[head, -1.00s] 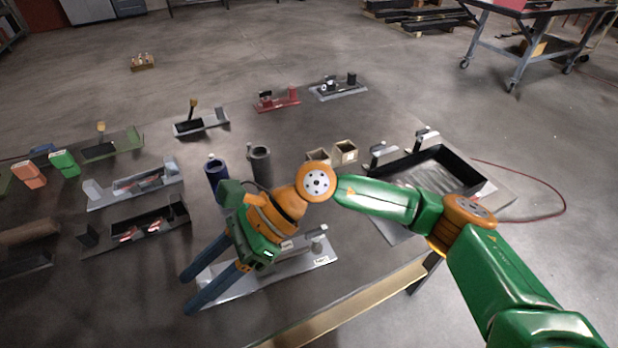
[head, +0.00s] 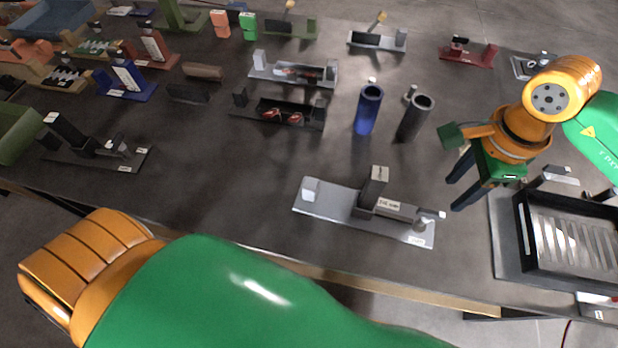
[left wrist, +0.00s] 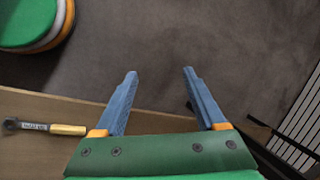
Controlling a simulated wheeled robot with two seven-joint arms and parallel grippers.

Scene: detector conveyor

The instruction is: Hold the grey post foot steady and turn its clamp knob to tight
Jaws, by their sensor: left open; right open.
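A light grey plate (head: 335,213) lies near the table's front edge in the head view. An upright dark grey post stands in a labelled grey foot (head: 395,210) on it. A small light knob or lever (head: 430,216) shows at the plate's right end; its setting cannot be read. My right gripper (head: 453,195) is open and empty, above and right of the plate, apart from it. My left arm crosses the front of the head view; its gripper does not show there. In the left wrist view my left gripper (left wrist: 160,72) is open and empty, over bare floor beyond a wooden edge.
A black tray with ribs (head: 570,245) stands at the right. A blue tube (head: 368,108) and a dark tube (head: 414,117) stand behind the plate. A dark fixture (head: 95,152) lies at the left. A yellow-handled tool (left wrist: 45,128) lies by the edge in the left wrist view.

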